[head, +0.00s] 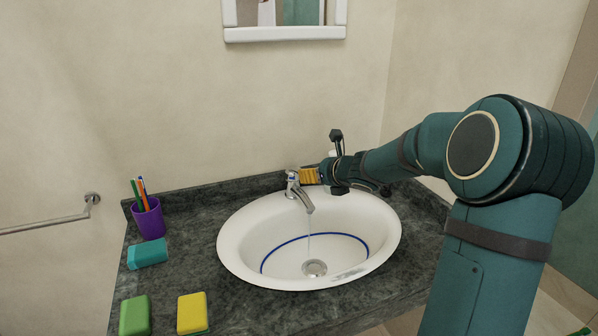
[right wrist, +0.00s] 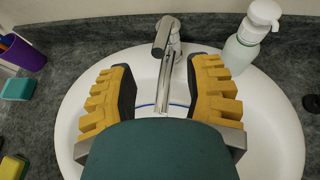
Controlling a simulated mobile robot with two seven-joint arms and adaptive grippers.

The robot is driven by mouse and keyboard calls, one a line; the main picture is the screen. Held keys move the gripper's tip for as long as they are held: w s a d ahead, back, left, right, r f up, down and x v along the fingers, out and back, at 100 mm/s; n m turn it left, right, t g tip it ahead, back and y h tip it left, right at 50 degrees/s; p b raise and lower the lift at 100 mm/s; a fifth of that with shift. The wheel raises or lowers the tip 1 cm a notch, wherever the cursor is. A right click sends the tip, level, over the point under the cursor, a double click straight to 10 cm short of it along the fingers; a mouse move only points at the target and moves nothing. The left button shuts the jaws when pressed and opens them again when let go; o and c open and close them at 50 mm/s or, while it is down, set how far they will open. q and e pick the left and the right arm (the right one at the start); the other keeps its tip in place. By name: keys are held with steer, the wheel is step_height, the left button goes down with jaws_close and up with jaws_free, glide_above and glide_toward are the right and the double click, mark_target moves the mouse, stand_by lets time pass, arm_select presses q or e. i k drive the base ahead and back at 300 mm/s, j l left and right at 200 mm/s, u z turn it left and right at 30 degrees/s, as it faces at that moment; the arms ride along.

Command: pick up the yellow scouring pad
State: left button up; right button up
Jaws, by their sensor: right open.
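The yellow scouring pad (head: 192,313) lies on the dark counter at the front left of the basin, its green underside edge showing. In the right wrist view the yellow pad (right wrist: 12,167) is at the lower left edge, partly cut off. My right gripper (head: 311,175) is behind the basin by the tap, well away from the pad. In the right wrist view the gripper (right wrist: 160,85) is open, with yellow-padded fingers apart and nothing held. My left gripper is in neither view.
A green sponge (head: 135,315), a teal sponge (head: 148,252) and a purple cup (head: 149,218) with brushes stand left of the white basin (head: 231,250). The tap (head: 298,190) runs water. A soap dispenser (right wrist: 247,40) stands behind the basin.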

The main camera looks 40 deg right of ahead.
mark_target(192, 320)
steer(key=k+j, duration=0.1)
steer(key=k, duration=0.9)
